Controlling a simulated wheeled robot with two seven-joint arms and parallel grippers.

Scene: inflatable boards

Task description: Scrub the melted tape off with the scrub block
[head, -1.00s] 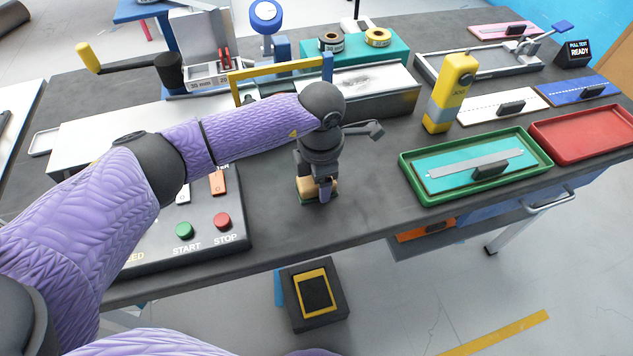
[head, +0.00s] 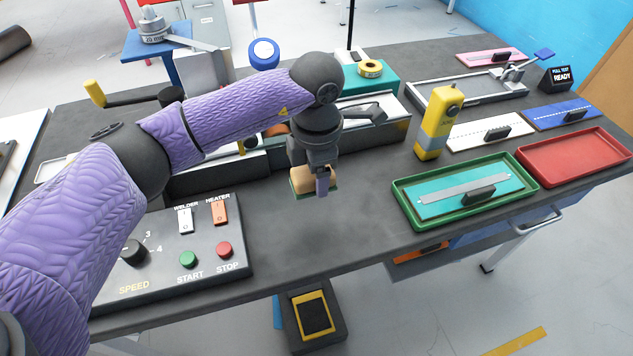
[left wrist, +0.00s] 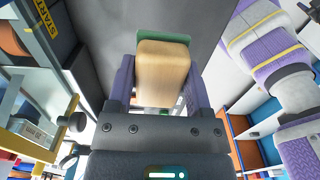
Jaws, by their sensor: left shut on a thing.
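My left gripper (head: 322,186) is shut on the scrub block (head: 302,180), a tan block with a green pad on its underside. The block is over the dark bench, near the middle of the head view; it looks raised off the top. In the left wrist view the tan block (left wrist: 163,75) sits between the two fingers, with the green pad (left wrist: 165,40) at its far end. The long metal machine (head: 385,135) stands behind the gripper. My left arm covers most of its top, and I cannot make out the melted tape. My right gripper is not in view.
A control panel (head: 165,250) with switches and buttons lies at left front. A yellow-and-grey handheld device (head: 438,122), a green tray (head: 405,218) with a teal board and a red tray (head: 618,155) stand at right. Bare bench (head: 310,240) lies in front of the block.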

